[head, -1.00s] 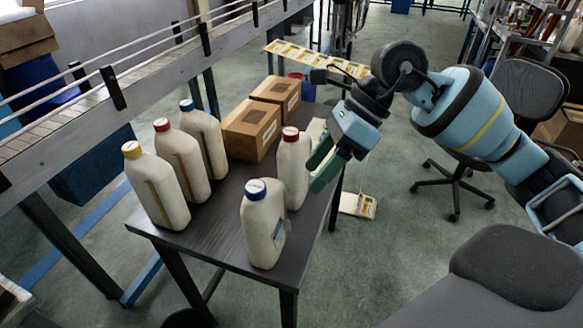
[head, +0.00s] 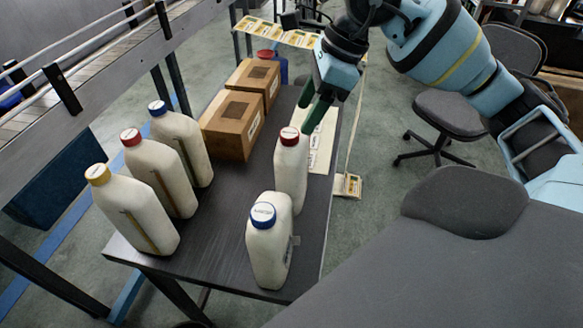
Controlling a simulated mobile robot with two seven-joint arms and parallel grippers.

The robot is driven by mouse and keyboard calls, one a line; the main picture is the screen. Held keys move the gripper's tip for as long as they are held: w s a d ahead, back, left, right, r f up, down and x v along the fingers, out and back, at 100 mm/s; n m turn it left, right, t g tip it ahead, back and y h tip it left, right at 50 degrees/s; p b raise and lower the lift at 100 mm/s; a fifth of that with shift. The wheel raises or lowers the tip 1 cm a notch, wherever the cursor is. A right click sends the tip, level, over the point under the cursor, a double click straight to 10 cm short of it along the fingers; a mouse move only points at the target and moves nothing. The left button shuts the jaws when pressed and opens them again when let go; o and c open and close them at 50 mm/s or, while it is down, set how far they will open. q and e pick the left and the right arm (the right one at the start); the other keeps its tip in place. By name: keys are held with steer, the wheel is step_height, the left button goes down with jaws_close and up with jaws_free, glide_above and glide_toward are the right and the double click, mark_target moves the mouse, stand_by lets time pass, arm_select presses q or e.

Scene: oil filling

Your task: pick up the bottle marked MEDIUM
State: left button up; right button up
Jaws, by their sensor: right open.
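Several white bottles stand upright on a dark table. A red-capped bottle (head: 291,175) is at the table's right side, and a blue-capped bottle (head: 269,250) is nearer the front. At the left stand a yellow-capped bottle (head: 135,212), another red-capped bottle (head: 160,178) and another blue-capped bottle (head: 181,146). The cap lettering is too small to read, so I cannot tell which is marked MEDIUM. My right gripper (head: 311,108) is open and empty, its green fingers pointing down just beside and behind the right red cap. Whether it touches is unclear. My left gripper is out of view.
Cardboard boxes (head: 231,126) stand on the dark table (head: 225,215) behind the bottles. A conveyor rail (head: 100,75) runs along the left. An office chair (head: 450,112) stands on the right. The table between the two bottle groups is clear.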

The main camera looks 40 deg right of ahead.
mark_target(293, 132)
steer(key=shift+w+x, duration=0.2)
steer(key=shift+x, duration=1.25)
steer(key=shift+w+x, duration=0.15)
steer(key=shift+x, duration=1.3)
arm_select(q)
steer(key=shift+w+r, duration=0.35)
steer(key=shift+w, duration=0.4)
arm_select(e)
steer(key=shift+d, duration=0.2)
steer(key=shift+c, duration=0.5)
jaws_close()
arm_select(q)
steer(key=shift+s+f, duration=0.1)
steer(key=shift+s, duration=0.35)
arm_select(e)
steer(key=shift+r, duration=0.15)
